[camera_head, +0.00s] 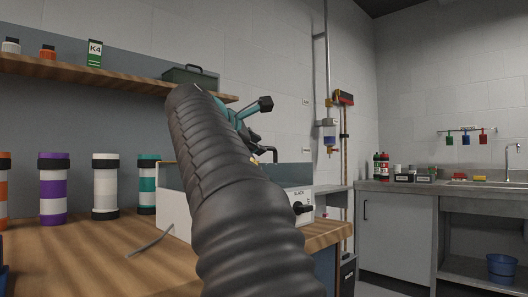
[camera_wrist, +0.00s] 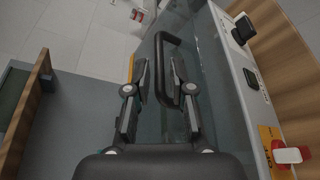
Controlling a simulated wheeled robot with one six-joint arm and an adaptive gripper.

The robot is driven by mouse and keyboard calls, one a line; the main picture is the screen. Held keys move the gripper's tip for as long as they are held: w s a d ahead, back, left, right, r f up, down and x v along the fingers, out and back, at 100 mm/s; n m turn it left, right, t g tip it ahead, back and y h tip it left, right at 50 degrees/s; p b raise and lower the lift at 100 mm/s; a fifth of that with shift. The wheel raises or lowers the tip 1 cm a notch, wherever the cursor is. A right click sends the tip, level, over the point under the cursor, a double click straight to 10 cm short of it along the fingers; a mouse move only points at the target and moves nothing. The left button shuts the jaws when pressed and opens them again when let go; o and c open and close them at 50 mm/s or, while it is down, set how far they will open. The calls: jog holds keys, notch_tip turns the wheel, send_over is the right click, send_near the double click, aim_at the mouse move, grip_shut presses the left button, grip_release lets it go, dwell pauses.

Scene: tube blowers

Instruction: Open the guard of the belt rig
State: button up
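The belt rig (camera_head: 176,207) is a pale box on the wooden bench, partly hidden behind my arm in the head view. Its guard (camera_wrist: 222,125) is a smoky see-through cover on top, and it lies flat in the wrist view. A black bar handle (camera_wrist: 161,45) with a bent end stands on the guard. My gripper (camera_wrist: 158,75) is open, with one finger on each side of the handle bar. I cannot tell whether the fingers touch it. In the head view my gripper (camera_head: 250,128) is mostly behind my arm, above the rig.
Several capped tubes (camera_head: 105,187) stand on the bench at left. A wooden shelf (camera_head: 110,77) with a green box (camera_head: 190,78) hangs above.

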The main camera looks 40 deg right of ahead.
jog(key=shift+x, duration=2.65)
jog(key=shift+c, duration=0.3)
grip_shut()
